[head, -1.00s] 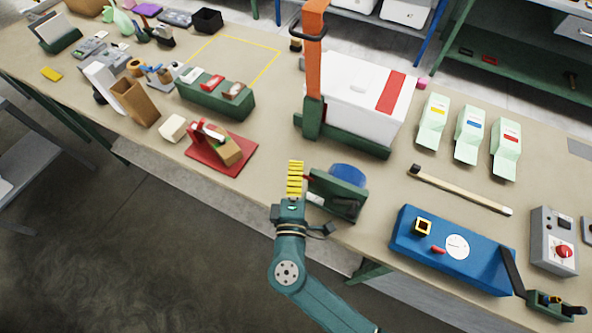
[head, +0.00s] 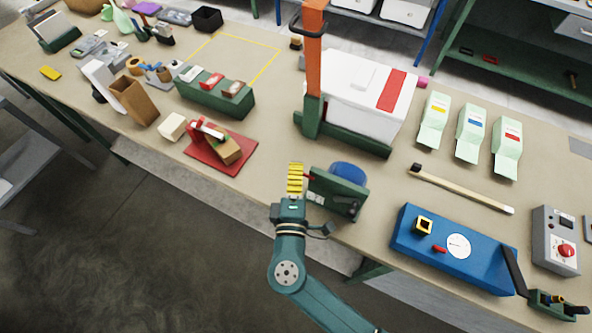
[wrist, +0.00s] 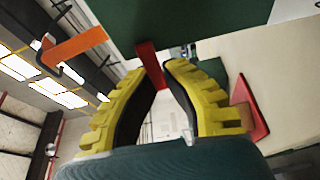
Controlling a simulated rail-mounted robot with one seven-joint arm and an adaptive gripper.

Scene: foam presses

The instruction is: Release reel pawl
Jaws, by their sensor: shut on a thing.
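The reel unit is a dark green stand (head: 335,196) with a blue reel (head: 348,173) behind its plate, near the front edge of the bench. A small red pawl lever (head: 309,177) sticks out of its left side. My gripper (head: 295,178), with yellow ribbed fingers, is left of the stand. In the wrist view my gripper (wrist: 161,62) has its fingertips closed on the red lever (wrist: 151,66), below the green plate (wrist: 200,22). The pawl's contact with the reel is hidden.
A red base with a tool (head: 222,148) stands to the left. A white box on a green frame (head: 365,95) is behind the reel. A blue unit (head: 453,250) and a wooden bar (head: 460,190) lie to the right. The bench between the red base and my gripper is clear.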

